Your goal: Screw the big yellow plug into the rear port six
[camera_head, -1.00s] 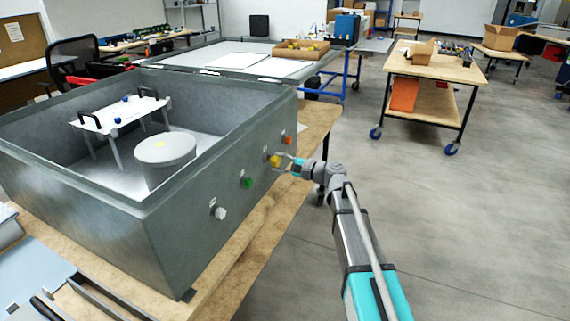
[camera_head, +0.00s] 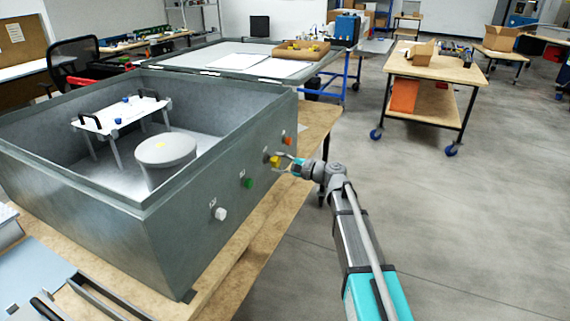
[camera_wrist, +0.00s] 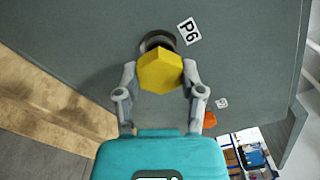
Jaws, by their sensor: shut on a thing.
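The big yellow plug (camera_wrist: 160,72) has a hexagonal head. It is held between the two fingers of my gripper (camera_wrist: 160,84), which is shut on it. Just behind it in the wrist view is the dark round ring of a port (camera_wrist: 157,41), next to a P6 label (camera_wrist: 188,31). The plug covers the lower part of the ring; whether it touches or enters the port cannot be told. In the head view the yellow plug (camera_head: 275,162) is at the metal case's side wall, with my gripper (camera_head: 281,161) reaching it from the right.
The grey metal case (camera_head: 180,235) stands on a wooden table (camera_head: 250,262). Its wall also carries a white plug (camera_head: 220,214), a green plug (camera_head: 248,183) and an orange plug (camera_head: 288,140). Open floor (camera_head: 470,220) lies to the right.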

